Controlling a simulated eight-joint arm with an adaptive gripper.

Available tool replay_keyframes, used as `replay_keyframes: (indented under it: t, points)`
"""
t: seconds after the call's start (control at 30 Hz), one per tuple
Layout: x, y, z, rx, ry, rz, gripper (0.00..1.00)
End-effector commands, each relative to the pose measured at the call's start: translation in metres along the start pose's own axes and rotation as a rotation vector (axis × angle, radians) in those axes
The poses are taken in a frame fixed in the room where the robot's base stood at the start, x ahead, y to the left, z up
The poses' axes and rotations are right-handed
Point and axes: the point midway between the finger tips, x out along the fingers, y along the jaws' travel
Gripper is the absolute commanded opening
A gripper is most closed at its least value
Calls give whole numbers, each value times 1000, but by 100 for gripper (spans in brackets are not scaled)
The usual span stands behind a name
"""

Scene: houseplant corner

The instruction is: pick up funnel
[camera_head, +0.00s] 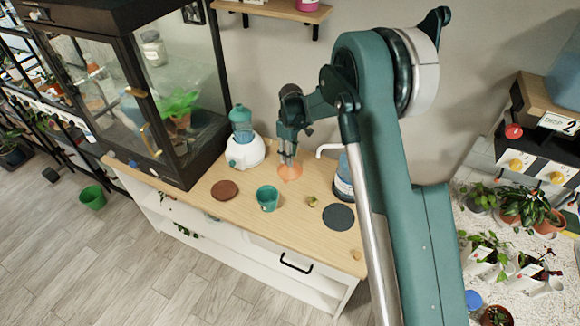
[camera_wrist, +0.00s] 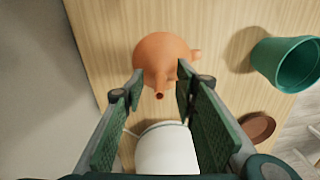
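The orange funnel (camera_head: 291,172) stands on the wooden counter top, wide end down and spout up. In the wrist view the funnel (camera_wrist: 162,55) is at the upper middle, with its narrow spout pointing toward the camera. My gripper (camera_head: 289,158) is just above it, pointing down. In the wrist view my gripper (camera_wrist: 160,88) is open, with one finger on each side of the spout end. A gap shows between the spout and both fingers, so the gripper holds nothing.
A white and teal device (camera_head: 244,150) stands close left of my gripper. A green cup (camera_head: 268,199), a brown disc (camera_head: 224,190), a dark grey disc (camera_head: 338,217) and a blue-and-white container (camera_head: 343,182) are nearby. A glass terrarium (camera_head: 176,75) stands further left.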

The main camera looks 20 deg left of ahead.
Motion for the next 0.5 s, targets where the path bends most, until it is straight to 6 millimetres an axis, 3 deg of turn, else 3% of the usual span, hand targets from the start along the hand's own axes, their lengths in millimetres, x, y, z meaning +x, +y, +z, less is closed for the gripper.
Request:
replay_keyframes:
  t: [0.5]
  points:
    - [0,0,0,0,0,0,29]
